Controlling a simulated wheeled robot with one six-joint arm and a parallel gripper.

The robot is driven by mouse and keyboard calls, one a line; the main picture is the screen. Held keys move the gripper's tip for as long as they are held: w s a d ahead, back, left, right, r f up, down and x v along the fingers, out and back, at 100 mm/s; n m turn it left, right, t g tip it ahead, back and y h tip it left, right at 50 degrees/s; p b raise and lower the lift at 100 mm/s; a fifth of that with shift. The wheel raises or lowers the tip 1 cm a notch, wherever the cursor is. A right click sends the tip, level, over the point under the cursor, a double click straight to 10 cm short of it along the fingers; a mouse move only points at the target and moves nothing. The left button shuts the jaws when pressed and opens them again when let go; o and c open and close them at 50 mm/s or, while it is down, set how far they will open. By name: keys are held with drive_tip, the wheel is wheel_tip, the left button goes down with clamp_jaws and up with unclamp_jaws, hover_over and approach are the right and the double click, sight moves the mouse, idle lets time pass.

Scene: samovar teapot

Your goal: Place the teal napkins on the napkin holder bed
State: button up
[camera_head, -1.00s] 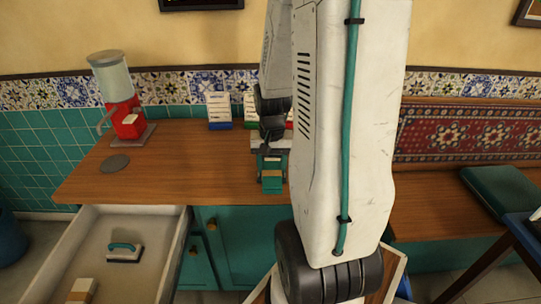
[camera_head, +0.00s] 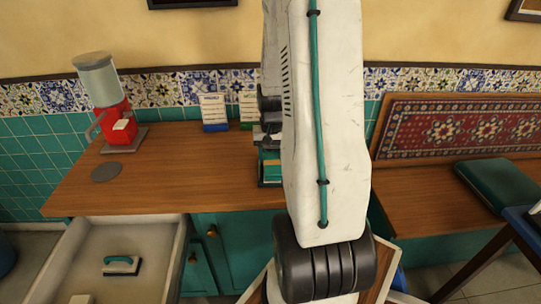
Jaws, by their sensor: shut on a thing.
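My gripper (camera_head: 266,150) is over the counter, right of the card stands, and mostly hidden behind my white arm. It is shut on a teal bundle with a tan band, which I take to be the teal napkins (camera_head: 269,172). Only the left part of the bundle shows, low near the counter's front edge. I cannot tell whether it touches the counter. The napkin holder bed cannot be made out; my arm hides much of that part of the counter.
The wooden counter (camera_head: 170,180) is clear at left, except for a grey disc (camera_head: 107,172) and a red dispenser (camera_head: 112,127). Stands with a blue base (camera_head: 214,112) and a green base (camera_head: 248,110) are at the back. An open drawer (camera_head: 75,265) holds a teal-handled tool (camera_head: 121,265).

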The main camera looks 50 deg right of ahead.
sight(272, 157)
drive_tip(key=o, duration=1)
drive_tip(key=shift+f, duration=0.1)
wheel_tip(272, 157, up, 12)
drive_tip(key=a+r+n, duration=0.2)
drive_tip(key=a+r, duration=0.4)
drive_tip(key=a, duration=0.3)
drive_tip(key=s+a+r+n, duration=0.2)
drive_tip(key=s+a, duration=0.2)
drive_tip(key=a, duration=0.3)
drive_tip(key=s+a+r+n, duration=0.2)
drive_tip(key=s+a+n, duration=0.1)
drive_tip(key=a, duration=0.4)
drive_tip(key=s+a+r+n+t, duration=0.1)
drive_tip(key=s+a+r+n, duration=0.1)
drive_tip(key=s+a, duration=0.3)
drive_tip(key=shift+s+a+r+n, duration=0.2)
drive_tip(key=shift+a+n, duration=0.05)
drive_tip(key=shift+a, duration=0.4)
drive_tip(key=shift+s+a+r+n, duration=0.15)
drive_tip(key=shift+a+n, duration=0.1)
drive_tip(key=shift+a, duration=0.35)
